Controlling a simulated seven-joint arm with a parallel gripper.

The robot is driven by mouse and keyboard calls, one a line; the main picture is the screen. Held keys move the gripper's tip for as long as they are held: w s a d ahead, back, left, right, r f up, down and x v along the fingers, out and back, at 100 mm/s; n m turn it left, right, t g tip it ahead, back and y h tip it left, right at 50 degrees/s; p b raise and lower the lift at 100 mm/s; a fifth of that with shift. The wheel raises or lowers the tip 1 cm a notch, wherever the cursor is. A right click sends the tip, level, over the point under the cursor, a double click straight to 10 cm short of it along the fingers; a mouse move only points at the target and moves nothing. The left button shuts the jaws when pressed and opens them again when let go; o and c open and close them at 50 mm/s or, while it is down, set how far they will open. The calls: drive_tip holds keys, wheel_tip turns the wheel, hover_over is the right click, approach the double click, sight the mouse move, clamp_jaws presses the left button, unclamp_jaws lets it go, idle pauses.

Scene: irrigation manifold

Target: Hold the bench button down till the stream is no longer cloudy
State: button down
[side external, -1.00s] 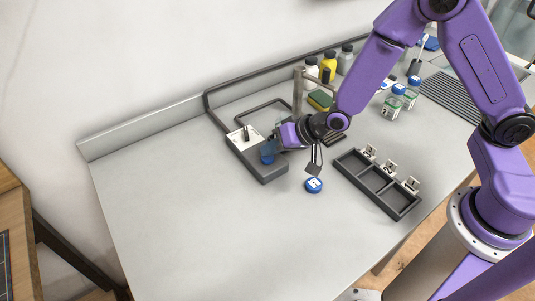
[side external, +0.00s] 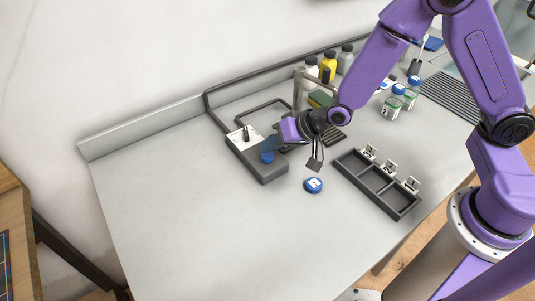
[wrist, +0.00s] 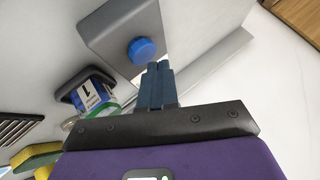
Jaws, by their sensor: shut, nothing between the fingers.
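The blue round button (side external: 267,157) sits on the grey control box (side external: 266,174); it also shows in the wrist view (wrist: 142,50). My gripper (side external: 271,144) is shut and empty. Its fingertips (wrist: 158,67) are close to the button and look slightly above it, apart from it. The tap (side external: 299,90) stands behind my gripper. A bottle labelled 1 (wrist: 92,93) shows in the wrist view, beside the box. In the side view my gripper and wrist hide the area below the tap. I cannot make out the stream or its clarity.
The bench's left and front are clear.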

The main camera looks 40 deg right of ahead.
sight(272, 156)
drive_tip(key=shift+r, duration=0.3)
drive_tip(key=shift+r, duration=2.45)
drive_tip(key=shift+s+r, duration=0.1)
drive_tip(key=shift+s, duration=0.05)
drive_tip(key=s+d+r+n+g+h, duration=0.1)
drive_tip(key=s+d+n, duration=0.3)
drive_tip(key=s, duration=0.5)
drive_tip(key=s+d+r+n+g+h, duration=0.2)
drive_tip(key=s+d+n, duration=0.3)
drive_tip(key=s, duration=0.4)
drive_tip(key=s+d+r+n+g+h, duration=0.2)
drive_tip(key=s+d+r+n+g, duration=0.2)
drive_tip(key=s, duration=0.5)
drive_tip(key=shift+d+n, duration=0.7)
drive_tip(key=shift+d, duration=0.3)
